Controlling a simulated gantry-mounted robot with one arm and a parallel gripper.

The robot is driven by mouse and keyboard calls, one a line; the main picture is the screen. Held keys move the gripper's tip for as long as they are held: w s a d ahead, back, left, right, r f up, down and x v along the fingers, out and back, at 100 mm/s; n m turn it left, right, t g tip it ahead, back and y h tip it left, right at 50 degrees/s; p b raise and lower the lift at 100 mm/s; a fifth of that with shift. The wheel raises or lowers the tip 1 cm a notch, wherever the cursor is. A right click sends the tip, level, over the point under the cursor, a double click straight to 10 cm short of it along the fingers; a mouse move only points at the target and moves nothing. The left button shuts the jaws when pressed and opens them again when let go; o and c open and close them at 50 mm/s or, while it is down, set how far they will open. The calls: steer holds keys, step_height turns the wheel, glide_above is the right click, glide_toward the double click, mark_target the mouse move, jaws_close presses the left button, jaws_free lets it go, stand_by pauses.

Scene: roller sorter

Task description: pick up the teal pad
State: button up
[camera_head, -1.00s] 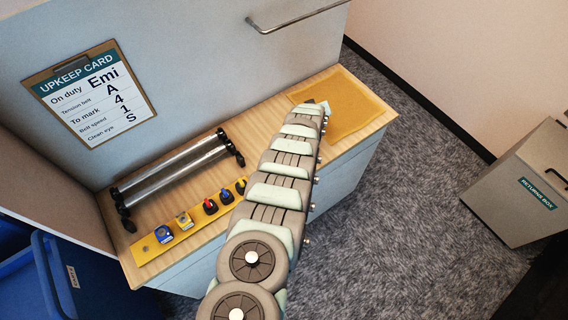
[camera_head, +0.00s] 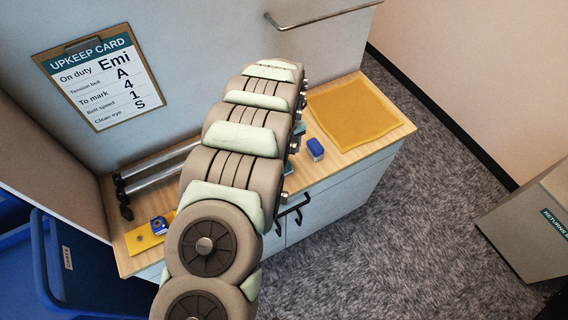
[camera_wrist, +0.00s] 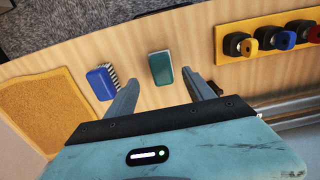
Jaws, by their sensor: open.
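The teal pad (camera_wrist: 161,67) lies flat on the wooden counter in the wrist view, a small dark-edged rectangle. My gripper (camera_wrist: 160,77) is open and empty, with one finger to either side of the pad's near end in the picture. The fingers look to be above the counter; I cannot tell how far. In the head view my arm covers most of that area, and the pad cannot be made out clearly there.
A blue brush (camera_head: 315,149) lies beside the pad; it also shows in the wrist view (camera_wrist: 101,84), close to the left finger. A yellow mat (camera_head: 352,112) covers the counter's right end. A yellow strip (camera_wrist: 232,50) with several knobs and metal rollers (camera_head: 155,172) lie on the other side.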

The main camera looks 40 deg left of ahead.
steer(key=shift+a+f+p, duration=0.2)
steer(key=shift+f+p, duration=0.05)
steer(key=shift+f, duration=1.5)
steer(key=shift+a+f+p, duration=0.15)
steer(key=shift+f+p, duration=0.05)
steer(key=shift+f, duration=1.55)
steer(key=shift+c, duration=0.3)
jaws_close()
